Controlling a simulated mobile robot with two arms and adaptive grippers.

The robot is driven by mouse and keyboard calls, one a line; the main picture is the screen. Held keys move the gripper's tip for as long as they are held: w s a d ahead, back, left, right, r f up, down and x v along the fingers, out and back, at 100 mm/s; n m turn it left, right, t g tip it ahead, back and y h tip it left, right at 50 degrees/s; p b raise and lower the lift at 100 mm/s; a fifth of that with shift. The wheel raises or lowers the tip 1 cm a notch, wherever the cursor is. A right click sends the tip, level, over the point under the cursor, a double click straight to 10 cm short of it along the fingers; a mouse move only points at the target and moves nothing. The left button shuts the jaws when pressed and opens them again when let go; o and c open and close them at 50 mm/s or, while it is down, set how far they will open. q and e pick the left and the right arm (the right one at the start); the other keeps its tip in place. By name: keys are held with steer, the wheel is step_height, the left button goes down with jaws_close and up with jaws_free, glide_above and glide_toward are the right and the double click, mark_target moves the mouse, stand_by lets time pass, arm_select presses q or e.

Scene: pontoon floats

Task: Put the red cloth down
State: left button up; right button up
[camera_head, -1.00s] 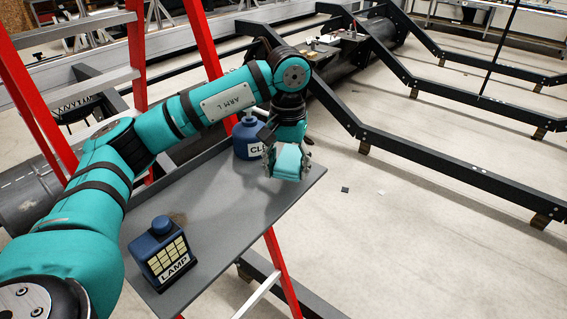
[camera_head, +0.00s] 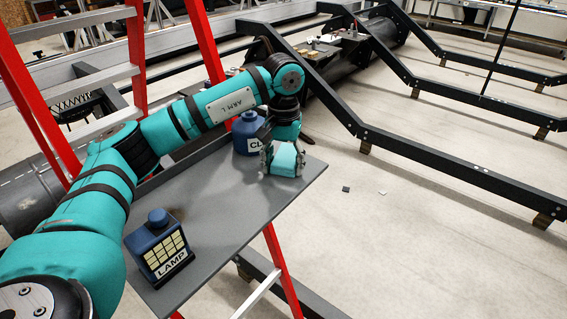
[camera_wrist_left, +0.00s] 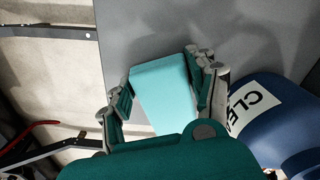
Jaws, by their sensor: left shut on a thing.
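I see no red cloth; the thing in my left gripper (camera_head: 284,158) is a pale teal folded pad or block (camera_head: 286,161). The left gripper is shut on it, pointing down at the far right end of the grey platform (camera_head: 225,207). In the left wrist view the pad (camera_wrist_left: 163,92) sits between the two fingers, with the platform (camera_wrist_left: 150,30) behind it. I cannot tell whether the pad touches the platform. My right gripper is not in view.
A blue bottle (camera_head: 246,124) with a partly hidden "CLE" label stands close beside the gripper; the bottle (camera_wrist_left: 275,125) is at right in the wrist view. A blue lamp (camera_head: 160,247) stands at the near end. The platform's middle is clear. A red ladder (camera_head: 205,45) rises behind.

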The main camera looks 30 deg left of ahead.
mark_target(284, 162)
arm_select(q)
steer(key=o, duration=0.8)
steer(key=shift+o, duration=1.2)
steer(key=shift+w+f, duration=0.1)
steer(key=shift+r, duration=0.45)
step_height(284, 162, up, 7)
steer(key=shift+f+b, duration=0.2)
steer(key=shift+b, duration=1.05)
step_height(284, 162, up, 5)
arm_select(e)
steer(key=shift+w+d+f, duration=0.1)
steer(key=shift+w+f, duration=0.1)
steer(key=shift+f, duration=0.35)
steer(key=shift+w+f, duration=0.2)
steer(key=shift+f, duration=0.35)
